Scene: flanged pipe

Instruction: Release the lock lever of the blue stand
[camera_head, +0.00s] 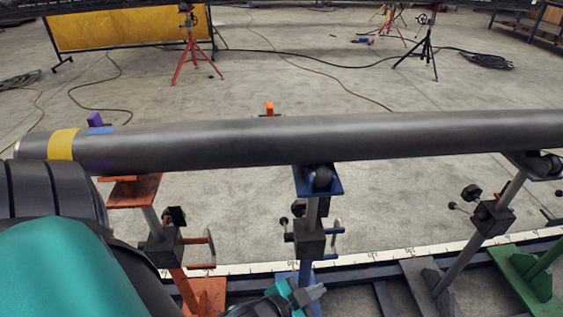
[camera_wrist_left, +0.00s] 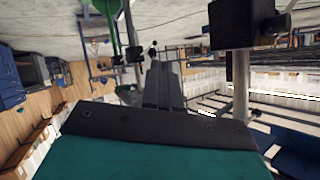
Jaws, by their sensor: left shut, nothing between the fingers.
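The blue stand (camera_head: 309,262) is under the middle of a long grey pipe (camera_head: 300,136), with rollers in its blue head (camera_head: 318,180). Its black clamp block (camera_head: 309,240) sits on the post. My left gripper (camera_head: 318,291) is low, in front of the blue stand and below the block, apart from the lever. Its fingers (camera_wrist_left: 164,84) are shut and empty. In the left wrist view a dark block on a post (camera_wrist_left: 240,48) is close at upper right. My right gripper is out of view.
An orange stand (camera_head: 134,191) is to the left, a grey-posted stand (camera_head: 493,217) and green base parts (camera_head: 522,272) to the right. A dark rail and a white ruled strip (camera_head: 375,255) run behind the stand bases. The pipe closes off room above.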

